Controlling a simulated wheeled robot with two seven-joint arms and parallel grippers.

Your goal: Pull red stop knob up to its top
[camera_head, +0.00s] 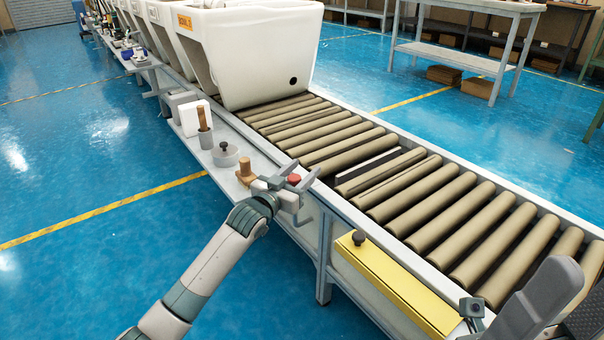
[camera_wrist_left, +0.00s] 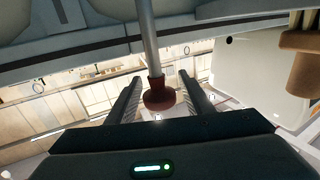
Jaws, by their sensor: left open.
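The red stop knob (camera_head: 294,179) sits at the near side rail of the conveyor. My left gripper (camera_head: 297,180) is open with its fingers on either side of the knob. In the left wrist view, the red knob (camera_wrist_left: 159,97) is on the end of a grey rod (camera_wrist_left: 147,35), between the two open fingers (camera_wrist_left: 160,100), with gaps visible on both sides. Grey parts at the lower right of the head view seem to be my right arm or gripper (camera_head: 545,300); its jaws cannot be made out.
A side shelf holds a wooden peg (camera_head: 245,170), a grey round weight (camera_head: 225,155) and a wooden-handled tool (camera_head: 203,125). A yellow panel (camera_head: 395,280) with a black knob (camera_head: 358,238) lies nearer.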

